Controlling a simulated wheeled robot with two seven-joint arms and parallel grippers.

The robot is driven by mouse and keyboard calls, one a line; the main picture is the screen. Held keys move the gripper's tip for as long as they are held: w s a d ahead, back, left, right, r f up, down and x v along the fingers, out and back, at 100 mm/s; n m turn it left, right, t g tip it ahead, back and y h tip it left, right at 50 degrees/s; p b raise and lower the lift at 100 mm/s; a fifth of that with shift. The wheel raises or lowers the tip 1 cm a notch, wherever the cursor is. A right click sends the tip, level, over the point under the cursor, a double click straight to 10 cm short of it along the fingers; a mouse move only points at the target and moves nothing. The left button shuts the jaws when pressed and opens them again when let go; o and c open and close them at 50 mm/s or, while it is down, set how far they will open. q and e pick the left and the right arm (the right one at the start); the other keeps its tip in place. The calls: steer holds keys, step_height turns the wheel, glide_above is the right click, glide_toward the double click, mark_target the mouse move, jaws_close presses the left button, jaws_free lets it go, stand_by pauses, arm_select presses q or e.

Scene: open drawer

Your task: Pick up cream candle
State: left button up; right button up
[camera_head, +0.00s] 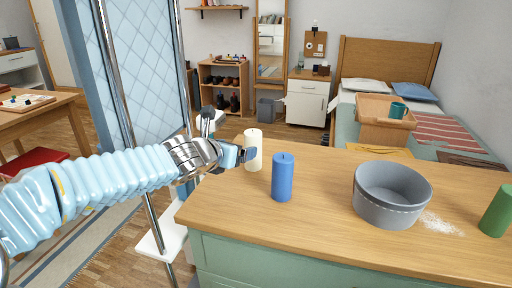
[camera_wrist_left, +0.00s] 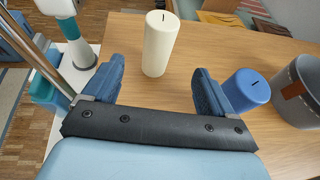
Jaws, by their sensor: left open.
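The cream candle (camera_head: 253,149) stands upright on the wooden dresser top, near its back left corner. In the left wrist view the cream candle (camera_wrist_left: 159,44) stands ahead of my fingers, in line with the gap between them and nearer the left finger. My left gripper (camera_head: 246,154) is open and empty, just in front of the candle. Its two blue fingers (camera_wrist_left: 158,88) are spread apart in the left wrist view. In the head view the gripper partly covers the lower left of the candle. My right gripper is in neither view.
A blue candle (camera_head: 282,178) stands close to the right of my left gripper, by the right finger in the wrist view. A grey round pot (camera_head: 391,194), white powder (camera_head: 440,224) and a green candle (camera_head: 497,211) are farther right. The dresser top (camera_head: 320,225) is clear in front.

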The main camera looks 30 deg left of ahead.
mark_target(253, 137)
arm_select(q)
steer(key=x, duration=0.2)
steer(key=b+x, duration=0.1)
steer(key=x, duration=0.1)
steer(key=b+x, duration=0.1)
steer(key=x, duration=0.2)
steer(key=shift+s+f, duration=0.1)
steer(key=shift+f, duration=0.25)
steer(key=b+x, duration=0.2)
steer(key=x, duration=0.3)
steer(key=shift+a+f, duration=0.1)
steer(key=shift+f, duration=0.1)
steer(key=shift+w, duration=0.25)
steer(key=shift+c, duration=0.5)
steer(key=c, duration=1.1)
steer(key=shift+c, duration=0.2)
steer(key=shift+r, duration=0.15)
